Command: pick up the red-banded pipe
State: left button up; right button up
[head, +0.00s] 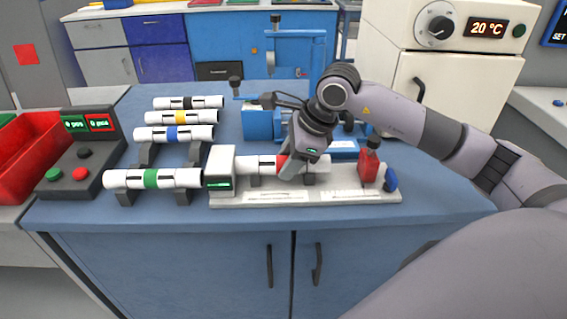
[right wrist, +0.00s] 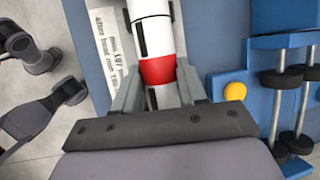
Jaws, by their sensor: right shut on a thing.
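The red-banded pipe (right wrist: 156,71) is white with black marks and lies between the two fingers of my right gripper (right wrist: 158,90) in the right wrist view. In the head view the pipe (head: 317,165) lies level along a grey fixture (head: 300,198), with its red band mostly behind the gripper. My right gripper (head: 288,168) comes down over the pipe from above and is shut on it at the red band. I cannot tell whether the pipe still touches its supports. My left gripper is not in view.
Pipes with black (head: 188,103), yellow (head: 181,118), blue (head: 173,134) and green (head: 151,179) bands lie on the left of the blue bench. A blue clamp stand (head: 297,55) rises behind. A button box (head: 84,152) is far left.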

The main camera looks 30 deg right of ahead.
jog(key=shift+r, duration=0.1)
jog(key=shift+s+d+r, duration=0.25)
jog(key=shift+s+r, duration=0.05)
jog(key=shift+r, duration=0.05)
jog(key=s+d+r+b, duration=0.3)
jog(key=s+d+r, duration=0.4)
jog(key=s, duration=0.4)
dwell(0.4)
jog(key=shift+s, duration=0.1)
dwell(0.7)
